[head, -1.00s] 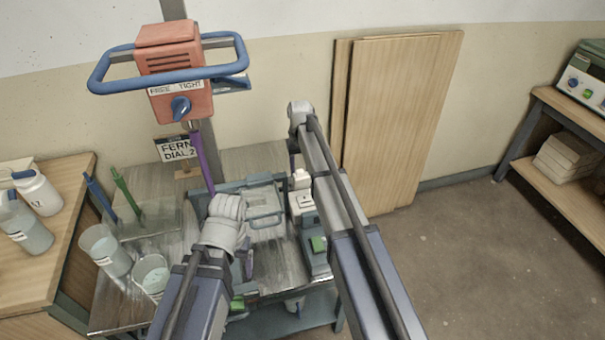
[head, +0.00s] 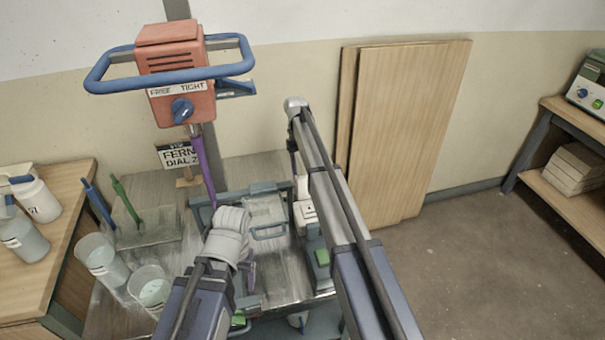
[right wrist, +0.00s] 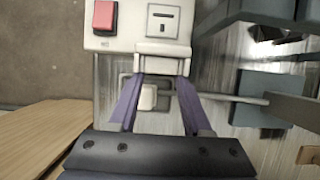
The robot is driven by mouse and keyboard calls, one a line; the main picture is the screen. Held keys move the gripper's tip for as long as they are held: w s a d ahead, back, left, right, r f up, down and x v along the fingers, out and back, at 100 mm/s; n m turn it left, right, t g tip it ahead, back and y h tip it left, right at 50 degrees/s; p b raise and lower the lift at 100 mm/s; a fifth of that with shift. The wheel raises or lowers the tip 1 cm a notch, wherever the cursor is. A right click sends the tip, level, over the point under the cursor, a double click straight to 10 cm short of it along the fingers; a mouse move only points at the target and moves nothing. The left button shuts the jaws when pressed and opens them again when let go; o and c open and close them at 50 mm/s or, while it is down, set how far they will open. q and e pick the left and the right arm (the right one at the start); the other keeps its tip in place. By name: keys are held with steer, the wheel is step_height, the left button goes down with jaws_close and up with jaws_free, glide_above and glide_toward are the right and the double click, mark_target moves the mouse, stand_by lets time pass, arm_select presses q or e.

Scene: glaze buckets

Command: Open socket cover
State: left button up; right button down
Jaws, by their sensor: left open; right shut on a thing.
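The white socket box (head: 306,212) stands at the right side of the metal bench, partly hidden by my right arm. In the right wrist view it shows a red switch (right wrist: 105,15) and a slotted plate (right wrist: 163,22). My right gripper (right wrist: 161,76) has its purple fingers on either side of a white piece (right wrist: 162,60) at the box's edge, which looks like the socket cover. How far the cover stands open I cannot tell. My left gripper (head: 248,274) is low over the bench, mostly hidden by its own wrist; it is open.
A grey tray-like frame with a handle (head: 268,232) lies between my arms. An orange mixer (head: 180,85) with a blue handlebar hangs above the bench. Clear buckets (head: 103,258) stand at the left. Wooden boards (head: 410,130) lean on the wall. The floor at right is clear.

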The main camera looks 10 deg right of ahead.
steer(key=shift+s, duration=0.1)
steer(key=shift+c, duration=1.6)
jaws_free()
arm_select(q)
step_height(320, 180, up, 7)
steer(key=p, duration=0.7)
arm_select(e)
steer(key=v, duration=0.7)
steer(key=shift+w+r, duration=0.25)
steer(key=shift+r, duration=0.1)
